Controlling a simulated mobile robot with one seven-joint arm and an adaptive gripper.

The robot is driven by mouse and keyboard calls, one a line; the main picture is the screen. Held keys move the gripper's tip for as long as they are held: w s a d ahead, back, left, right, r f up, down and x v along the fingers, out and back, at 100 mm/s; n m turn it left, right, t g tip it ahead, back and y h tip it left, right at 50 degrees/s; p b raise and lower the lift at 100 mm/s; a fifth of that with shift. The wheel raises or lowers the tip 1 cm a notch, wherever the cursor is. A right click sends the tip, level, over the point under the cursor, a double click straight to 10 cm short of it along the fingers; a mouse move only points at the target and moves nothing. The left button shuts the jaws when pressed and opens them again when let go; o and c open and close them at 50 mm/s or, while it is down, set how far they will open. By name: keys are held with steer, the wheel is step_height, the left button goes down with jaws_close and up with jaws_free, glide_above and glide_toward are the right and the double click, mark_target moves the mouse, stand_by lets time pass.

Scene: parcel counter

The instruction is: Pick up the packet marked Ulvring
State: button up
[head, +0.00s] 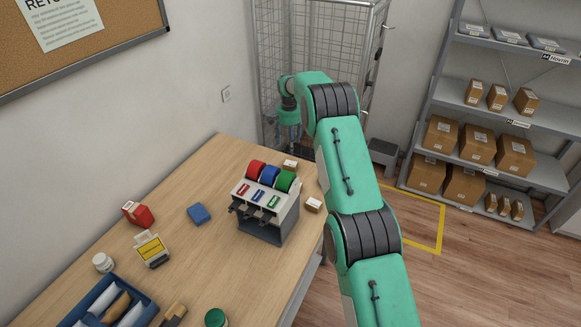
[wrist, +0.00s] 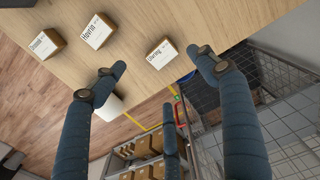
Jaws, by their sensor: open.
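In the wrist view, the packet marked Ulvring (wrist: 161,54) is a small brown box with a white label, lying on the wooden counter near its edge. My gripper (wrist: 160,68) is open, with its dark blue fingers spread on either side of this packet in the picture; nothing is between them. In the head view, my gripper (head: 289,133) is near the wire cage, past the far end of the counter. Two small brown packets with white labels show there, one behind the tape dispenser (head: 290,165) and one to its right (head: 313,206); their print is too small to read.
In the wrist view, a packet marked Havrin (wrist: 97,31) and another labelled packet (wrist: 47,43) lie left of Ulvring. The tape dispenser (head: 262,222) stands mid-counter. A wire cage (head: 270,60) is beyond the counter, and shelves (head: 470,135) with boxes stand at right.

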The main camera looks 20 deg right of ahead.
steer(key=shift+f, duration=0.15)
glide_above(290, 164)
steer(key=shift+a+f, duration=0.15)
steer(key=shift+f, duration=4)
steer(key=shift+d+f, duration=0.2)
steer(key=shift+f, duration=2.35)
steer(key=c, duration=1.5)
